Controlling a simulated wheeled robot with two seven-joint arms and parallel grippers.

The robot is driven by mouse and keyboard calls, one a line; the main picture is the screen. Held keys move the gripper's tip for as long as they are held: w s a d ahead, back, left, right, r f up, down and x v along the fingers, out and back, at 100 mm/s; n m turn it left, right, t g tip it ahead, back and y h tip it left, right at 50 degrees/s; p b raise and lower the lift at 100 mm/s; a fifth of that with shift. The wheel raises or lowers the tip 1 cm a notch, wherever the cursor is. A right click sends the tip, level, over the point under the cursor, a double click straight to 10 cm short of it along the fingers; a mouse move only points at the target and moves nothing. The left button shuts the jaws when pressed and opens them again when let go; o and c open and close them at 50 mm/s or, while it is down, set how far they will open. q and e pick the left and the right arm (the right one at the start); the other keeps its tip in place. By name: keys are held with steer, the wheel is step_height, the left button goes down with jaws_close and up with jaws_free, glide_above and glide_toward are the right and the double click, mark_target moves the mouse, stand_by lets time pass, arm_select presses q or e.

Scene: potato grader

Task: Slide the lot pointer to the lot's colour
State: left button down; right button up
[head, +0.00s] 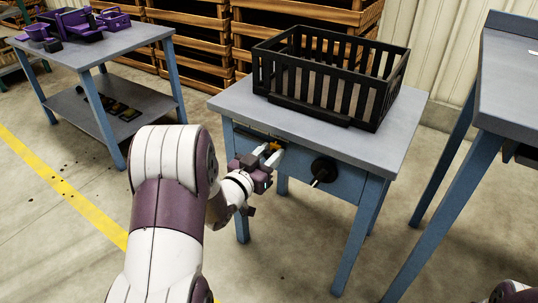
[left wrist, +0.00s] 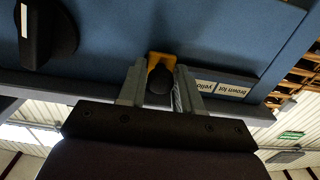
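The lot pointer (left wrist: 161,62) is yellow-orange with a dark knob, on the blue front panel of the grey-topped table. In the head view the pointer (head: 272,147) is mostly hidden by my left gripper (head: 269,157). In the left wrist view my left gripper (left wrist: 159,84) has one finger on each side of the dark knob, with no clear gap, so it looks shut on it. A label strip (left wrist: 222,88) beside the pointer shows upside down, reading "brown lot" and "yello…"; other labels are hidden. My right gripper is not in view.
A black slatted crate (head: 333,75) stands on the tabletop (head: 233,101). A black rotary knob (head: 323,170) sits on the front panel right of the pointer. Another table with purple items (head: 98,20) is at the back left, and a grey bench (head: 507,85) is at the right.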

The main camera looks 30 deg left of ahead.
mark_target(237, 131)
arm_select(q)
steer(key=a+p, duration=0.1)
steer(key=a, duration=0.7)
steer(key=w+a+p, duration=0.1)
steer(key=a, duration=0.2)
steer(key=shift+a+p, duration=0.3)
steer(key=shift+a, duration=0.35)
steer(key=c, duration=1.1)
jaws_free()
steer(key=shift+o, duration=0.7)
steer(key=shift+a, duration=0.15)
steer(key=shift+s, duration=0.1)
